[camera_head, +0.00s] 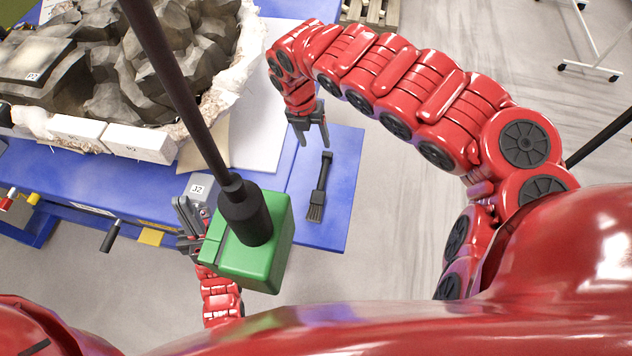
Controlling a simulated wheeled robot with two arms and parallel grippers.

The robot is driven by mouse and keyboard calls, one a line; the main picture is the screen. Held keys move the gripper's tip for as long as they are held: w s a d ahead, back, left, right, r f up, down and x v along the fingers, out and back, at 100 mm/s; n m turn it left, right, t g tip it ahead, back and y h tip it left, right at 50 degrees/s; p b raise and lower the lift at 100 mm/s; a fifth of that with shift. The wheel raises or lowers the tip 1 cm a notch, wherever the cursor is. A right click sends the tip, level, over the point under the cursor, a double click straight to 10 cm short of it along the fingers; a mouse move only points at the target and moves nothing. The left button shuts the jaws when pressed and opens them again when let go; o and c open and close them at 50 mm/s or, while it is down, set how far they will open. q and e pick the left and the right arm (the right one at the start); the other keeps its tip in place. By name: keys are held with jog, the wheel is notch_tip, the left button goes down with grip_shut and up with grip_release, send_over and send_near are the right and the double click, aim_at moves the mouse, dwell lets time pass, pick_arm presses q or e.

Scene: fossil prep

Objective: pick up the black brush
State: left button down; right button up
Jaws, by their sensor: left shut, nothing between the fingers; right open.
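The black brush (320,184) lies on the blue tabletop (342,205) in the head view, its handle end pointing away and its bristles toward me. My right gripper (314,143) is open and empty, with its fingers pointing down just beyond the handle end. It appears apart from the brush, but its exact height is hard to tell. My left gripper (183,207) is shut and empty, left of the brush and near a grey box marked 32 (198,188). It is partly hidden by a green block.
The green block (262,265) on a black pole (180,85) stands between my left gripper and the brush. A large fossil rock (150,60) in a white jacket fills the upper left. White sheets (262,125) lie beside it. Bare blue tabletop surrounds the brush.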

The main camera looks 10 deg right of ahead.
notch_tip(320, 180, down, 4)
jog(key=s, duration=0.1)
jog(key=p, duration=0.1)
send_over(323, 170)
jog(key=a, duration=0.1)
jog(key=f, duration=0.4)
jog(key=shift+w+f, duration=0.2)
jog(key=shift+w, duration=0.1)
jog(key=shift+s+d+f, duration=0.1)
jog(key=shift+s+f, duration=0.05)
jog(key=shift+f, duration=0.2)
jog(key=shift+s+f, duration=0.1)
jog(key=shift+f, duration=0.25)
jog(key=p+x, duration=0.1)
jog(key=x, duration=0.2)
jog(key=shift+w+f, duration=0.15)
jog(key=shift+w, duration=0.1)
jog(key=shift+d+f+p, duration=0.15)
jog(key=shift+f+p, duration=0.15)
jog(key=shift+f, duration=0.25)
jog(key=shift+c, duration=0.2)
grip_shut()
